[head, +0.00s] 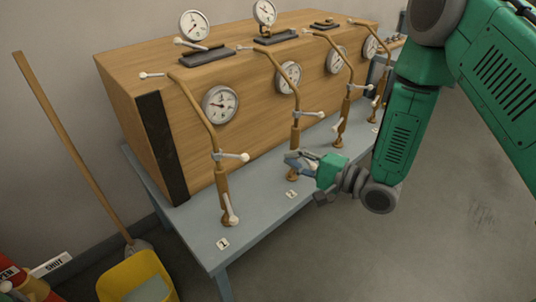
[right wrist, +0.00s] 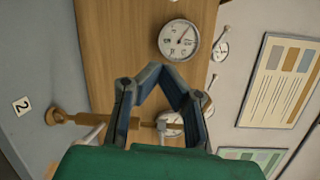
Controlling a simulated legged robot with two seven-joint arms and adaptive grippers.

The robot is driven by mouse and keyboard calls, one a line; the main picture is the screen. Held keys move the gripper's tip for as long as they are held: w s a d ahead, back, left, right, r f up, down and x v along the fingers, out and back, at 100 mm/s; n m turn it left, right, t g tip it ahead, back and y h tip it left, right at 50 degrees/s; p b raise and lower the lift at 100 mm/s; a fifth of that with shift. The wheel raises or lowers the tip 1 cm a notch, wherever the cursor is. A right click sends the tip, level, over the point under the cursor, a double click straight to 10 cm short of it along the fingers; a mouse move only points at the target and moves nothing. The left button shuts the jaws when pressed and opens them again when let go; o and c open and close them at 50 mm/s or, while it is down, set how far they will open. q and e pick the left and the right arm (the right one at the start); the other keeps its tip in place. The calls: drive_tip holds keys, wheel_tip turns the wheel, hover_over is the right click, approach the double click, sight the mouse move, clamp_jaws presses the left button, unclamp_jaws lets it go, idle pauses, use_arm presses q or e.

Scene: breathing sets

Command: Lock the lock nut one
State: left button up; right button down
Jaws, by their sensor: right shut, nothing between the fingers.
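The number 1 breathing set has a bent brass pipe (head: 207,125) at the near left of the bench, behind card 1 (head: 223,244). A white-tipped lever (head: 236,157) sticks out midway, above a thicker brass sleeve (head: 222,182); another white lever (head: 231,210) is near the base. I cannot tell which part is the lock nut. My right gripper (head: 291,160) is shut and empty, to the right of this set, by the lower part of the number 2 pipe (head: 296,100). In the right wrist view the gripper (right wrist: 155,70) has its fingertips together. My left gripper is out of view.
The wooden box (head: 150,85) carries several gauges and stands behind the pipes on the grey bench (head: 262,200). Card 2 (head: 292,194) lies near my gripper. Floor to the right is clear.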

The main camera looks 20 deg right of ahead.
sight(245, 157)
drive_tip(key=w+a, duration=0.4)
drive_tip(key=a, duration=0.4)
drive_tip(key=shift+w, duration=0.3)
drive_tip(key=shift+s+a+r+h, duration=0.1)
drive_tip(key=shift+a+h, duration=0.2)
